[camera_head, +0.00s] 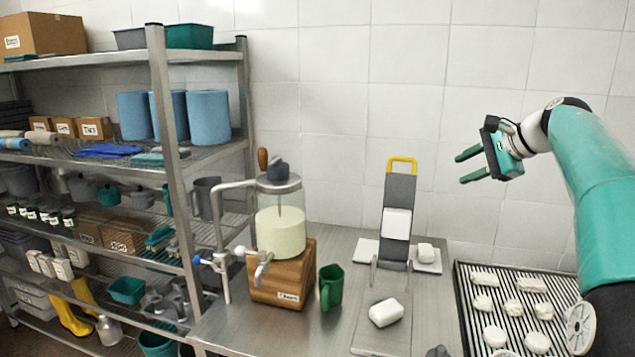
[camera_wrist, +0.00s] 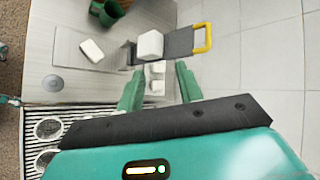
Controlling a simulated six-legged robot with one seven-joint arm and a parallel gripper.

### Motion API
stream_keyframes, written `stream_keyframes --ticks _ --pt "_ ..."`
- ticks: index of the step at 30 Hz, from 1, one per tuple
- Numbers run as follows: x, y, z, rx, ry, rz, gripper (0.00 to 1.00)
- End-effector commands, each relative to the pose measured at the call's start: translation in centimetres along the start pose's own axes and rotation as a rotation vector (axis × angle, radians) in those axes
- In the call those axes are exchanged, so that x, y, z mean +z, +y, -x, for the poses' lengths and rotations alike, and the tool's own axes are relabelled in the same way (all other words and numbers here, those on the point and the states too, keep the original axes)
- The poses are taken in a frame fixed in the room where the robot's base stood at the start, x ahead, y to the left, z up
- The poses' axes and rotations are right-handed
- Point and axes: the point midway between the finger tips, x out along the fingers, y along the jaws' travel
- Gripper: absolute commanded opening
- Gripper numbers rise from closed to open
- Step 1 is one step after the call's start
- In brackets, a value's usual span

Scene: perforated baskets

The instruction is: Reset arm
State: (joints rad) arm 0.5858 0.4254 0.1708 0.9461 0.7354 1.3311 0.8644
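My gripper (camera_head: 468,166) is raised in the air at the right of the head view, with its two green fingers spread apart and nothing between them. In the wrist view the fingers (camera_wrist: 158,88) also stand apart and empty. My teal arm comes in from the right edge. The gripper is above and to the right of a grey upright stand with a yellow handle (camera_head: 402,164), and touches nothing.
A steel table (camera_head: 340,240) bears a dispenser (camera_head: 281,230) on a wooden base, a green cup (camera_head: 331,286) and a white block (camera_head: 386,312). A striped rack (camera_head: 465,310) with several white pieces lies at the right. Loaded shelves (camera_head: 170,150) stand at the left.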

Motion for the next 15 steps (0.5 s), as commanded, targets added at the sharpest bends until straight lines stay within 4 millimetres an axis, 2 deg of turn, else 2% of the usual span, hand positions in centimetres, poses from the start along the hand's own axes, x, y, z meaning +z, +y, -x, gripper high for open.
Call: stream_keyframes --ticks 1,5,8,12,15 --pt "1.7 0.3 -0.3 0.02 0.007 0.035 0.36" --pt "5.3 2.3 -0.9 0.083 0.045 0.146 0.36" --pt "8.6 4.9 -1.1 0.146 0.08 0.259 0.36" --pt "12.8 9.5 -1.1 0.236 0.122 0.434 0.36" --pt "15.2 13.3 -0.7 0.299 0.145 0.559 0.36"
